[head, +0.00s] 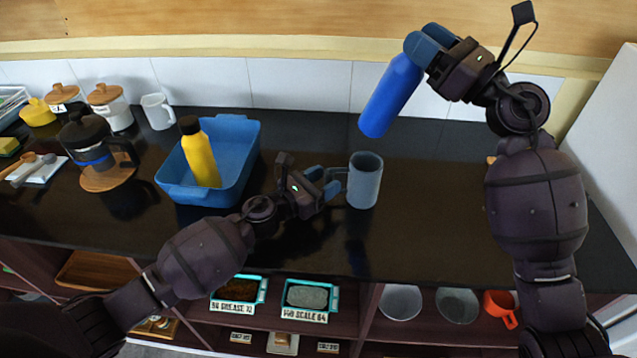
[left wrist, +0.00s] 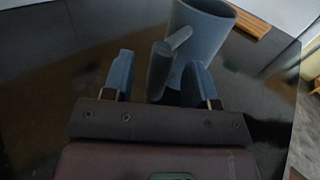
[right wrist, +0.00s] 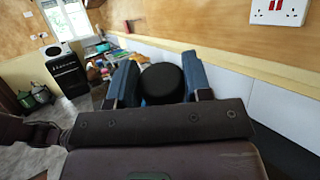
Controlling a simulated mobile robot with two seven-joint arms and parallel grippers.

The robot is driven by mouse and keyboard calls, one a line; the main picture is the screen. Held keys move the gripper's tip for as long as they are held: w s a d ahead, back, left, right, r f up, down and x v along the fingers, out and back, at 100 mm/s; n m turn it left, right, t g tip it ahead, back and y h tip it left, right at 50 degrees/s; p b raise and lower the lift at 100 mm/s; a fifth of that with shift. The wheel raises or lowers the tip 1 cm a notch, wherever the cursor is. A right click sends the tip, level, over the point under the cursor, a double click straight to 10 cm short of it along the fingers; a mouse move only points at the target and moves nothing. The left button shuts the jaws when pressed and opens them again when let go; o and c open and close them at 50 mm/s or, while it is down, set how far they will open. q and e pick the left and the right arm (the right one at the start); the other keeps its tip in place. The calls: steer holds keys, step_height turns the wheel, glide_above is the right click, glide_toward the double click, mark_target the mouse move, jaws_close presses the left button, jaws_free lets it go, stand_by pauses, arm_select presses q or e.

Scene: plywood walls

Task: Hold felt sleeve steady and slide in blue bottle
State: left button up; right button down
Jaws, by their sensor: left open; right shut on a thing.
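The felt sleeve (head: 364,182) is a grey-blue, open-topped cup shape with a side handle, upright on the dark counter. It also shows in the left wrist view (left wrist: 205,40). My left gripper (head: 327,184) is open at the handle. In the left wrist view its fingers (left wrist: 160,80) stand on either side of the handle, apart from it as far as I can see. My right gripper (head: 428,46) is shut on the upper end of the blue bottle (head: 390,98), held tilted above the counter, up and right of the sleeve. Its black cap (right wrist: 162,83) shows between the fingers in the right wrist view.
A blue tray (head: 243,135) holding a yellow bottle (head: 200,155) stands left of the sleeve. A French press (head: 92,145), jars and a white mug (head: 158,111) are further left. Shelves below hold bins and bowls.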

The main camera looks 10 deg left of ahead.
arm_select(q)
steer(key=shift+c, duration=0.2)
jaws_close()
